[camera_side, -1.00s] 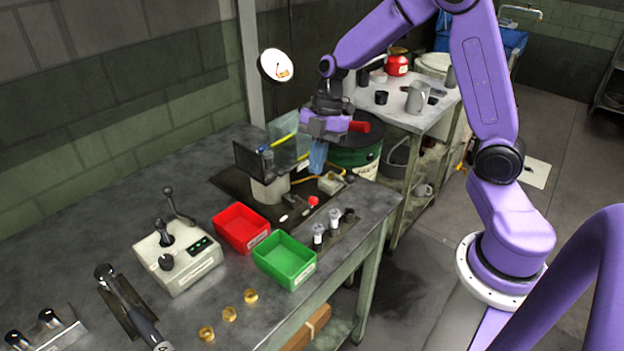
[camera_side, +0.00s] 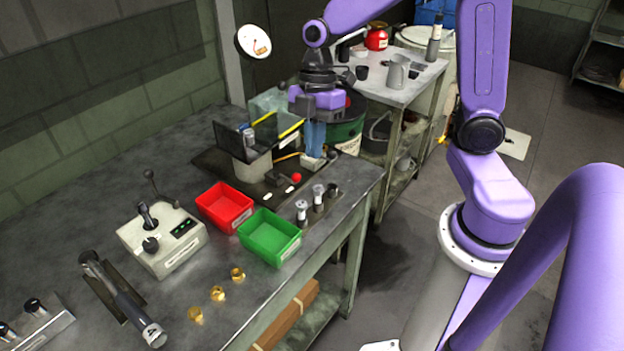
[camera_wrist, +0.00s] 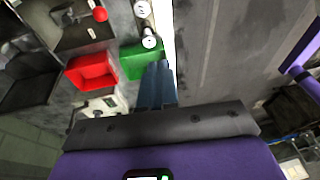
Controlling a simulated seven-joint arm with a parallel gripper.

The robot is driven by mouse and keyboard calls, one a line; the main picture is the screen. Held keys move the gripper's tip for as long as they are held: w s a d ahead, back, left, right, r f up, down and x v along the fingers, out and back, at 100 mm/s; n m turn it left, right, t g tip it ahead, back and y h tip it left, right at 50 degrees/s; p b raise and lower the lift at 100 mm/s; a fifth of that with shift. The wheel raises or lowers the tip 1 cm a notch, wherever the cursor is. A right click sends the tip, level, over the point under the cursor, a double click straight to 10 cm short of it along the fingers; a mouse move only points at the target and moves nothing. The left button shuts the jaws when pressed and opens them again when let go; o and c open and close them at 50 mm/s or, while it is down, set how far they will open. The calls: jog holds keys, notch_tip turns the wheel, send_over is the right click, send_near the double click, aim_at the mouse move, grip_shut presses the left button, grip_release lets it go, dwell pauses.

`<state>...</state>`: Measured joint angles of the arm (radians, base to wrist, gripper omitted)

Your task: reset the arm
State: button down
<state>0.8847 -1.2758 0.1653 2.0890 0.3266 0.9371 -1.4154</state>
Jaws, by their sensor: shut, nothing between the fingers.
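My gripper (camera_side: 315,153) hangs in the air over the back right of the workbench, beside the forming station, fingers pointing down. Its blue fingers are together with nothing between them. In the wrist view the shut fingers (camera_wrist: 158,66) point toward the green bin (camera_wrist: 132,62), with the red bin (camera_wrist: 92,72) to its left. My purple arm reaches in from the right, its elbow high. The forming station (camera_side: 252,168) has a dark plate, a clear guard and a red knob (camera_side: 297,177).
On the bench (camera_side: 90,215) are the red bin (camera_side: 225,205), green bin (camera_side: 268,238), lever control box (camera_side: 162,240), several brass rings (camera_side: 217,293) and upright bolts (camera_side: 302,210). A side table (camera_side: 405,92) with cups and a dark green drum (camera_side: 345,136) stand behind the gripper.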

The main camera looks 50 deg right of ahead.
jog(key=s+r+m+t+h, duration=0.1)
jog(key=s+m, duration=0.4)
jog(key=s, duration=1.2)
jog(key=shift+s+d+m+t+h, duration=0.2)
jog(key=shift+m+t+h, duration=0.15)
jog(key=shift+h, duration=0.25)
jog(key=shift+w+a, duration=0.1)
